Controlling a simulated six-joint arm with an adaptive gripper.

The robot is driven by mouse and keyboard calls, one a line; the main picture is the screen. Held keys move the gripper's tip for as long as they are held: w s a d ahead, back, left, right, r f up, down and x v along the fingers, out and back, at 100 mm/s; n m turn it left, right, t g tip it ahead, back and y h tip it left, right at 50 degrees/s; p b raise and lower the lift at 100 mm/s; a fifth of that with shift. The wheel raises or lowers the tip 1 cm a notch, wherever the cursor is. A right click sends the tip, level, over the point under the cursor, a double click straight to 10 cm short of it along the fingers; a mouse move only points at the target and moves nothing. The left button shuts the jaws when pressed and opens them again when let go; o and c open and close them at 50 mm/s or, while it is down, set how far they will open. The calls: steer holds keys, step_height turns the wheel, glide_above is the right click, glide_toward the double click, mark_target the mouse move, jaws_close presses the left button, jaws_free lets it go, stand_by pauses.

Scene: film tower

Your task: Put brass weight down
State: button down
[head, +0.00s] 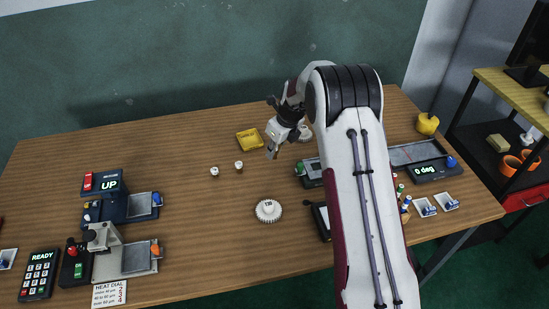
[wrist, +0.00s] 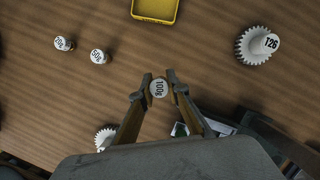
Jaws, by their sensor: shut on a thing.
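My gripper (head: 271,152) is over the middle of the wooden table, fingers pointing down. In the wrist view its two fingertips (wrist: 159,78) are closed on a round weight with a white top marked 100g (wrist: 158,89). I cannot tell whether this weight touches the table. In the head view the gripper mostly hides it. Two smaller weights stand upright on the table to the left, one marked 20g (wrist: 63,43) and one marked 50g (wrist: 99,56). They also show in the head view, the 20g (head: 214,171) and the 50g (head: 239,165).
A yellow tray (head: 249,139) lies behind the weights. A white gear (head: 268,210) lies in front, and another marked T26 (wrist: 265,44) lies to the right. Devices with UP (head: 120,200) and 0 deg (head: 427,172) displays stand left and right. Bare wood surrounds the small weights.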

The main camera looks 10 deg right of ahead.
mark_target(274, 158)
steer(key=shift+f, duration=1.85)
steer(key=shift+f, duration=0.1)
steer(key=c, duration=2)
jaws_free()
steer(key=shift+o, duration=0.2)
steer(key=v, duration=1.2)
steer(key=shift+s, duration=0.1)
